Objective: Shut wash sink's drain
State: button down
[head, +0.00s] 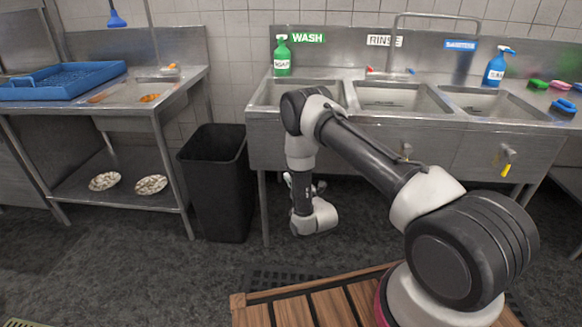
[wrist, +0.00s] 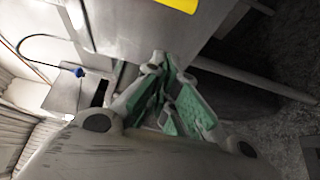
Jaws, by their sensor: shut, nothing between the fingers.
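The wash sink (head: 268,97) is the left basin of the steel three-basin unit, below the green WASH label (head: 308,38) in the head view. My arm crosses in front of its right part. I cannot make out its drain handle in the head view. My gripper (head: 289,180) hangs below the front of the wash sink, mostly hidden behind my wrist. In the wrist view my gripper (wrist: 160,66) is shut and empty, with green pads on its fingers. A bright yellow piece (wrist: 178,4) is cut off at the top edge there; I cannot tell what it is.
A black bin (head: 217,185) stands left of the sink unit. The rinse basin (head: 400,98) is in the middle. A yellow-tipped drain lever (head: 507,158) hangs under the right basin. A wooden slatted platform (head: 310,305) lies in front. The floor under the sinks looks mostly clear.

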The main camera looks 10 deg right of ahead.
jog(key=w+d, duration=0.2)
jog(key=w, duration=0.7)
jog(key=shift+w, duration=0.1)
dwell(0.3)
